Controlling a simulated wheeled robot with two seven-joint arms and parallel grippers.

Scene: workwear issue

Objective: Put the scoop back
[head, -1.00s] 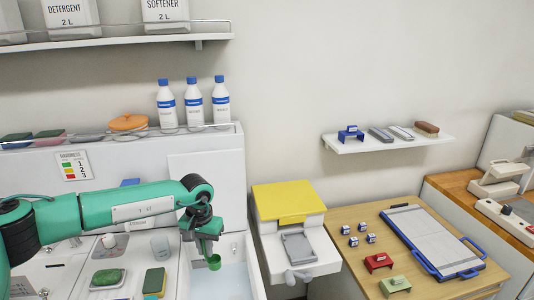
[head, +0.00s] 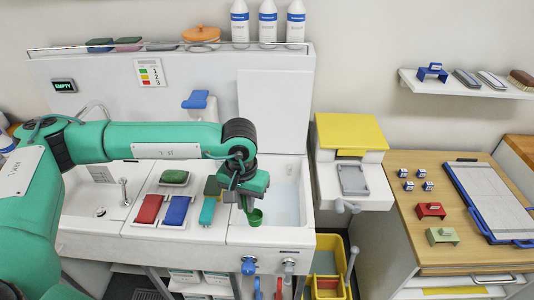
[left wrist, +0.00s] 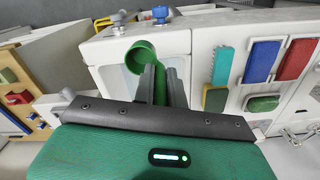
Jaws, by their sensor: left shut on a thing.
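The green scoop (head: 255,217) hangs from my left gripper (head: 243,200) over the right-hand basin (head: 287,197) of the sink unit, near the basin's left side. In the left wrist view the scoop's round cup (left wrist: 141,55) shows just beyond the fingertips, and its handle (left wrist: 160,84) runs between the two fingers (left wrist: 162,85). My left gripper is shut on that handle. The part of the handle deeper in the jaws is hidden by the gripper body. My right gripper is in neither view.
Left of the basin lie a teal brush (head: 208,211), a blue brush (head: 177,210), a red brush (head: 149,208) and a green pad (head: 174,177). A white station with a yellow lid (head: 350,132) stands to the right, beside a wooden table (head: 398,165).

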